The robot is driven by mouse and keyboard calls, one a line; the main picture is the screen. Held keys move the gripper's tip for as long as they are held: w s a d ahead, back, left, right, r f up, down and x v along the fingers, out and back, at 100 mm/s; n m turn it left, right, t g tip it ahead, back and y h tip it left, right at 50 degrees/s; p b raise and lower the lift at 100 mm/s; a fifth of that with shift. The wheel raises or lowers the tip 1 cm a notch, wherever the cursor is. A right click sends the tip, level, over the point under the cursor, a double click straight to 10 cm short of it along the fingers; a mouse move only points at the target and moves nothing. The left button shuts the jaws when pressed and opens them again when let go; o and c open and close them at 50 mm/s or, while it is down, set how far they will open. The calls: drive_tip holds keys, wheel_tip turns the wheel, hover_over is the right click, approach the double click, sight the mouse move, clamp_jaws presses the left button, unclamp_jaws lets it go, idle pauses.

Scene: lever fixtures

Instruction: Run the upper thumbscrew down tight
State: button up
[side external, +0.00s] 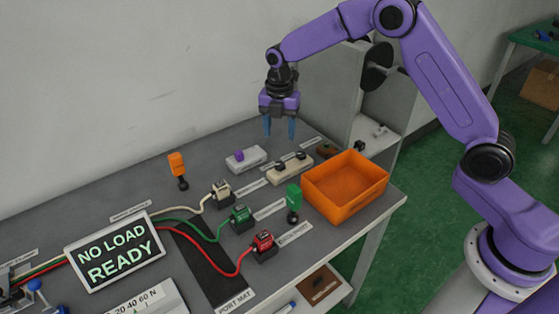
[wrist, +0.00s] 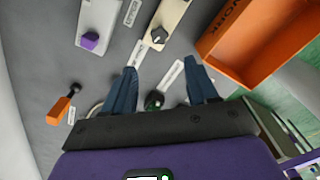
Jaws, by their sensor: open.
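My gripper (side external: 280,130) hangs fingers-down above the table, apart from everything, with its two blue fingers spread and nothing between them. The wrist view also shows its open fingers (wrist: 162,68). A light grey block with a purple knob (side external: 239,155) stands below; in the wrist view this knob (wrist: 89,41) is at upper left. A cream block (side external: 290,169) beside it carries dark knobs; one dark knob (wrist: 158,35) shows ahead of the fingers. A label reading UPPER (wrist: 132,12) lies between the two blocks. I cannot tell which knob is the upper thumbscrew.
An orange bin (side external: 345,201) stands right of the cream block. White, green and red cabled plugs (side external: 240,213) sit nearer the front. A display (side external: 113,253) reads NO LOAD READY.

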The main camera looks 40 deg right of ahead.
sight(279, 165)
wheel_tip(279, 165, down, 11)
drive_tip(key=shift+f, duration=0.15)
idle(0.4)
drive_tip(key=c, duration=1.1)
